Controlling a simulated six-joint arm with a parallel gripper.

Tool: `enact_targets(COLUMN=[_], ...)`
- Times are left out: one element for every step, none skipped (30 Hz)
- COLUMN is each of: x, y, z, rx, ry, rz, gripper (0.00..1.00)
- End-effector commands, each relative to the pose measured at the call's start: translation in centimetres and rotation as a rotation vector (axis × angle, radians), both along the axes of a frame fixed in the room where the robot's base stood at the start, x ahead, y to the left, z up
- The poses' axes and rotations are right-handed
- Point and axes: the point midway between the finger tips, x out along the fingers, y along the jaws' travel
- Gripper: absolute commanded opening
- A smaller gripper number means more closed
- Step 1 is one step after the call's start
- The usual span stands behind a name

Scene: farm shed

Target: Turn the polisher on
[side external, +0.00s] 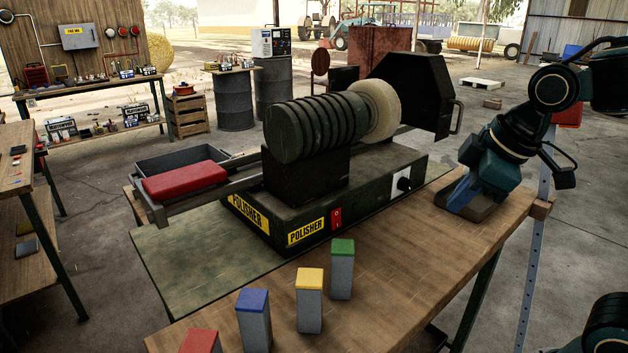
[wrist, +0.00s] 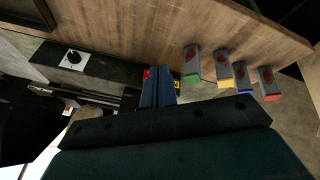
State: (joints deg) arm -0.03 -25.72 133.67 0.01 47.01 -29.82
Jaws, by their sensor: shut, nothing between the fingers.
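The dark green polisher (side external: 300,195) sits on a mat on the wooden table, with a ribbed motor and a pale buffing wheel (side external: 376,108) on top. A red rocker switch (side external: 336,218) is on its front face beside a yellow POLISHER label (side external: 306,232). A black knob on a white plate (side external: 403,184) is farther right; it also shows in the wrist view (wrist: 74,57). My gripper (side external: 462,203) is right of the polisher, shut and empty, apart from the switch. In the wrist view its blue fingers (wrist: 160,85) partly cover the red switch (wrist: 146,73).
Grey blocks with red (side external: 199,341), blue (side external: 252,303), yellow (side external: 310,282) and green (side external: 342,250) tops stand along the table front. A red pad (side external: 185,182) lies at the left by a grey tray (side external: 180,160). Bare wood (side external: 420,250) lies between polisher and front edge.

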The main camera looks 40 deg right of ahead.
Motion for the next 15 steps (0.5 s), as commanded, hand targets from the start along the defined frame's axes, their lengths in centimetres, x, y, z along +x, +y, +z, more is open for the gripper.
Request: enact_targets(x=[0.9, 1.4, 2.1, 2.5, 3.0, 3.7, 4.2, 4.7, 5.4, 5.9, 6.3, 7.0, 7.5, 8.0, 8.7], y=[0.0, 0.0, 0.0, 0.0, 0.0, 0.0, 0.0, 0.0, 0.0, 0.0, 0.0, 0.0, 0.0, 0.0, 0.0], z=[-0.1, -0.2, -0.3, -0.4, -0.5, -0.6, -0.7, -0.8, -1.0, -1.1, -1.3, -1.5, -1.7, -1.9, -2.2], rx=[-0.019, -0.032, -0.048, -0.06, -0.072, -0.089, -0.101, -0.113, -0.128, -0.141, -0.152, -0.168, -0.179, -0.19, -0.206], ry=[0.008, 0.012, 0.014, 0.019, 0.022, 0.026, 0.028, 0.031, 0.036, 0.039, 0.043, 0.046, 0.048, 0.052, 0.055], rz=[0.042, 0.069, 0.105, 0.133, 0.16, 0.197, 0.224, 0.252, 0.289, 0.316, 0.344, 0.382, 0.41, 0.438, 0.474], gripper=[0.0, 0.0, 0.0, 0.0, 0.0, 0.0, 0.0, 0.0, 0.0, 0.0, 0.0, 0.0, 0.0, 0.0, 0.0])
